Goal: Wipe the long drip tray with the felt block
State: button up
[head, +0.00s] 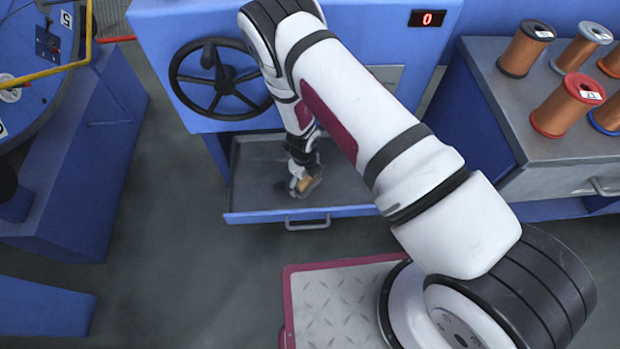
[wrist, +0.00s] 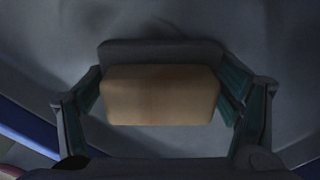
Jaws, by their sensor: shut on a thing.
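The long drip tray (head: 255,171) is a grey, shallow tray with a blue front edge and a handle, below the blue machine in the head view. Its grey floor (wrist: 250,45) fills much of the wrist view, with darker patches on it. My gripper (head: 304,186) is over the left part of the tray. It is shut on the felt block (wrist: 160,95), a tan block with a dark grey layer on its far side, held between both fingers. I cannot tell whether the block touches the tray floor. My arm hides part of the tray's right side.
A black handwheel (head: 222,79) is on the machine front above the tray. A grey-topped bench (head: 500,100) with several copper-coloured spools stands at the right. A blue machine with a yellow bar (head: 45,73) is at the left. The floor left of the tray is clear.

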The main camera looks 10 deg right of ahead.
aim_at(285, 186)
jog(key=shift+a+r, duration=0.1)
jog(key=shift+a, duration=1.65)
jog(key=shift+w+a, duration=0.1)
jog(key=shift+a, duration=1.35)
